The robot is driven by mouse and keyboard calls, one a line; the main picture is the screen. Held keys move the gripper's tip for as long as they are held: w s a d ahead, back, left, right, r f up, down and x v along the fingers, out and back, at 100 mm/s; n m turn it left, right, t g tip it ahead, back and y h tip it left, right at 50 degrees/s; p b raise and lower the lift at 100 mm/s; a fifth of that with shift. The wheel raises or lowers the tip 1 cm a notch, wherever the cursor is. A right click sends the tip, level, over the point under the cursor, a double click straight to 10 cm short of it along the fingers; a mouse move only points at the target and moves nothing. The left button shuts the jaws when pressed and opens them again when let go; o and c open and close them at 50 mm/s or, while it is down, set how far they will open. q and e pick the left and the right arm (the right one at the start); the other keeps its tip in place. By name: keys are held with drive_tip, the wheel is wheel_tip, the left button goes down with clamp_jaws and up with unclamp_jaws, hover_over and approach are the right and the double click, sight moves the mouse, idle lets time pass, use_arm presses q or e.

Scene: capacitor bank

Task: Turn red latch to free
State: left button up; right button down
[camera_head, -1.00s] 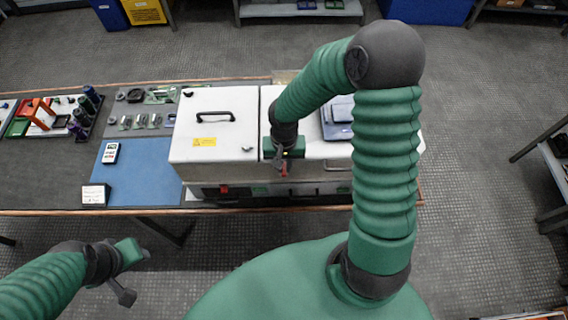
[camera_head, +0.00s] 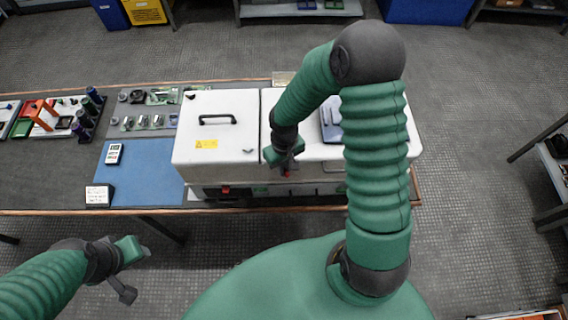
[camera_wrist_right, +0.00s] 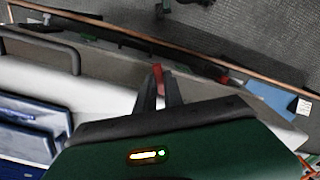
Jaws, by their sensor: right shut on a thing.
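The red latch (camera_wrist_right: 158,80) shows in the right wrist view between the fingertips of my right gripper (camera_wrist_right: 160,92), which is shut on it. In the head view only a small bit of the red latch (camera_head: 287,173) shows below my right gripper (camera_head: 285,165), at the front edge of the white cabinet (camera_head: 215,150). The gripper hides most of the latch there. My left gripper (camera_head: 130,270) hangs in front of the table at lower left, apart from everything.
The white cabinet's left lid has a dark handle (camera_head: 217,118) and a yellow label. A blue box (camera_head: 331,120) sits on its right part. A red switch (camera_head: 226,190) is on the lower front. A blue mat (camera_head: 140,170) lies to the left.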

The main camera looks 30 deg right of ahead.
drive_tip(key=n+p, duration=0.1)
drive_tip(key=n, duration=0.1)
drive_tip(key=n+p, duration=0.1)
drive_tip(key=n, duration=0.2)
drive_tip(key=shift+w+r+n, duration=0.1)
drive_tip(key=shift+r+n, duration=0.1)
drive_tip(key=shift+n, duration=0.1)
drive_tip(key=n+p, duration=0.2)
drive_tip(key=n, duration=0.3)
drive_tip(key=shift+f+n+p, duration=0.1)
drive_tip(key=shift+n+p, duration=0.2)
drive_tip(key=shift+p, duration=0.05)
drive_tip(key=c, duration=1.5)
unclamp_jaws()
drive_tip(key=shift+o, duration=0.2)
drive_tip(key=shift+f, duration=0.1)
